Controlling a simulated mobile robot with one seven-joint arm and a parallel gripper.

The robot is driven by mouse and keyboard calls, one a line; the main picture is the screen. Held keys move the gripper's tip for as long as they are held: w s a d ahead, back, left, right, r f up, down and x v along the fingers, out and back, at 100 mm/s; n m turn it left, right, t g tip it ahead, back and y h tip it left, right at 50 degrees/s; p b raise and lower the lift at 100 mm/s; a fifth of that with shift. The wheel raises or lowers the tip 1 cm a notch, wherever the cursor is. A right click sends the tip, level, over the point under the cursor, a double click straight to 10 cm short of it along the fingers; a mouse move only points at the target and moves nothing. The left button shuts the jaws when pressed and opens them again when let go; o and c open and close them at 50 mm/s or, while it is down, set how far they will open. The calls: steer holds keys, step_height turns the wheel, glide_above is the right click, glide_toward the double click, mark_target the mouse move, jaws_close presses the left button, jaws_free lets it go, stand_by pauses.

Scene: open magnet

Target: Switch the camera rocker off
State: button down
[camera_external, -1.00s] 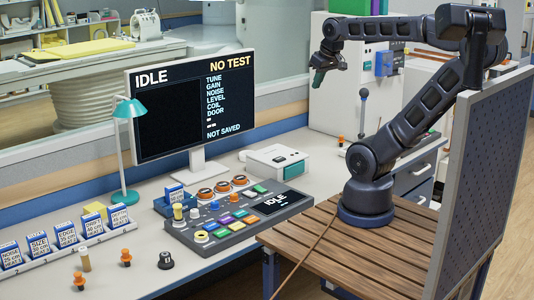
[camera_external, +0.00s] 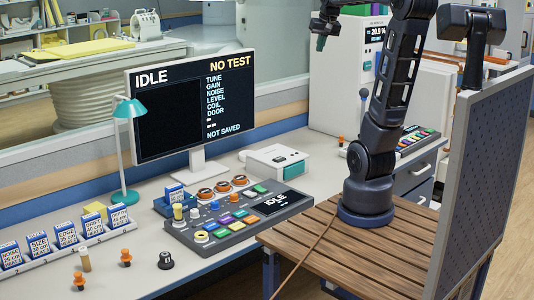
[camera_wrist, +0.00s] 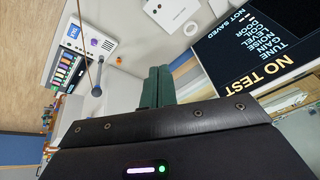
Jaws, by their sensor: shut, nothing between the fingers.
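I cannot pick out a switch that is clearly the camera rocker in either view. My gripper (camera_external: 320,43) is near the top edge of the external view, in front of the white cabinet's upper left side and high above the bench. Its dark green fingers also show in the wrist view (camera_wrist: 157,88), closed together with nothing between them. The fingers touch nothing that I can see. The monitor (camera_external: 190,98) reads IDLE and NO TEST; part of it shows in the wrist view (camera_wrist: 255,45). The control console (camera_external: 238,215) with coloured buttons lies in front of it.
The white cabinet (camera_external: 338,95) has a display reading 20.9 % READY. A button panel (camera_external: 418,140) lies right of my arm. A teal lamp (camera_external: 127,110), a white box (camera_external: 274,160) and a card rack (camera_external: 70,245) stand on the bench. Loose knobs lie at front left.

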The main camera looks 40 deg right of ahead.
steer(key=w+d+m+g+h, duration=0.1)
steer(key=w+d+m, duration=0.15)
steer(key=d, duration=1.15)
steer(key=w+d+m, duration=0.1)
steer(key=d+m, duration=0.2)
steer(key=d, duration=1)
steer(key=s+d+f+m+g+h, duration=0.1)
steer(key=s+d+f+m, duration=0.15)
steer(key=d, duration=0.75)
steer(key=s+d+f+m+g, duration=0.1)
steer(key=s+d+f, duration=0.25)
steer(key=d, duration=0.55)
steer(key=s+d+f+m+h, duration=0.15)
steer(key=s+d, duration=0.25)
steer(key=d, duration=0.6)
step_height(320, 180, down, 31)
steer(key=shift+a+r+m+y, duration=0.15)
steer(key=shift+m+y, duration=0.3)
glide_above(399, 144)
step_height(399, 144, down, 12)
steer(key=shift+s+r, duration=0.1)
steer(key=shift+s, duration=0.05)
steer(key=shift+f, duration=0.85)
